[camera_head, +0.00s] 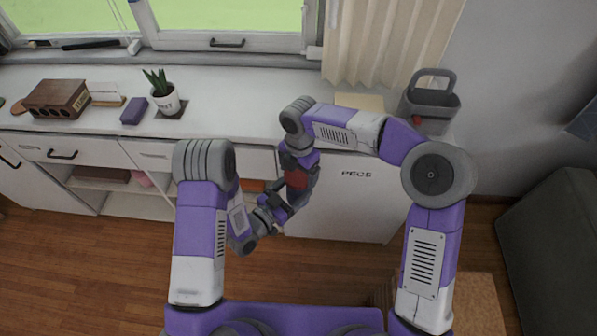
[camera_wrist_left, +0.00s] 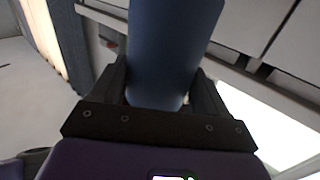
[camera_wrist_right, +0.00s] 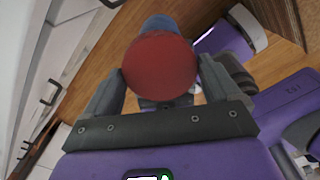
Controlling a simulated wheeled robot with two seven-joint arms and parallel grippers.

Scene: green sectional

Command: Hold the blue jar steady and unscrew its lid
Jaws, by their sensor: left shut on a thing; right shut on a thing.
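The blue jar (camera_wrist_left: 172,45) fills the middle of the left wrist view, its smooth side between the fingers of my left gripper (camera_wrist_left: 163,92), which is shut on its body. The round dark red lid (camera_wrist_right: 160,66) faces the right wrist camera, between the fingers of my right gripper (camera_wrist_right: 172,88), which is shut on it. A bit of the blue jar shows past the lid in that view (camera_wrist_right: 160,22). I cannot tell whether lid and jar still touch. In the head view the two hands meet low in front of the cabinet, and the arms hide most of the jar.
A white counter (camera_head: 225,95) runs under the window. On it are a brown box (camera_head: 57,98), a purple block (camera_head: 134,111), a potted plant (camera_head: 166,101) and a grey caddy (camera_head: 432,105). Open shelves lie below. A dark green sofa (camera_head: 555,235) stands at the right.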

